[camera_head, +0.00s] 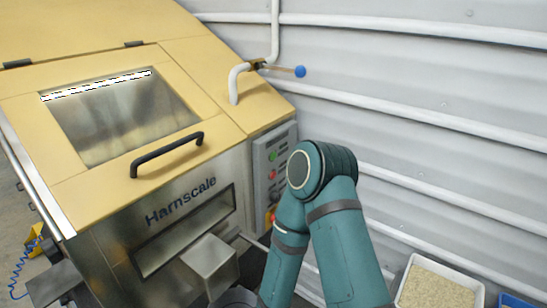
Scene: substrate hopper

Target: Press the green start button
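The green start button (272,156) sits near the top of the grey control panel (264,143) on the hopper's right front. A red button (272,174) is just below it. A red and yellow stop button (270,217) is lower down, partly behind my teal arm. The arm's elbow (318,165) stands just right of the panel, and the green button shows clear of it. The arm rises from the bottom edge and folds back down, so its gripper is out of sight. No other gripper shows.
The hopper "Harnscale" has a tan lid with a black handle (167,155) and a window. A blue-knobbed valve lever (300,71) projects at its right. White pipes run along the corrugated wall. A white tray of pale grains (436,288) stands at lower right.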

